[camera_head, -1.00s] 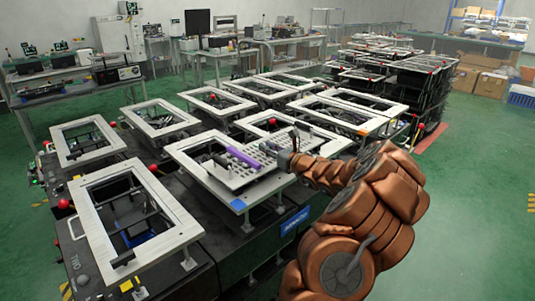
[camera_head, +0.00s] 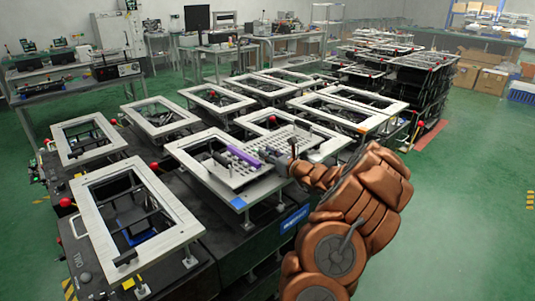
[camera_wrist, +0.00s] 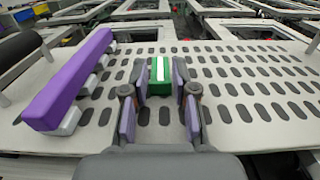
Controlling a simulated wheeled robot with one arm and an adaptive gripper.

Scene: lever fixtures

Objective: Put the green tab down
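The green tab (camera_wrist: 160,75), with a white stripe across its top, stands at the middle of the wrist view over a light plate (camera_wrist: 235,105) with rows of dark oval slots. My gripper (camera_wrist: 160,78) has one purple-padded finger on each side of the tab, and both fingertips appear to touch it. Whether the tab's underside touches the plate is hidden. In the head view my gripper (camera_head: 275,160) is at the right part of the slotted plate (camera_head: 270,140); the tab is too small to make out there.
A long purple bar (camera_wrist: 70,80) on pale blocks lies left of my gripper; it also shows in the head view (camera_head: 243,155). Several framed fixtures (camera_head: 160,115) surround this one. The green floor (camera_head: 460,200) to the right is clear.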

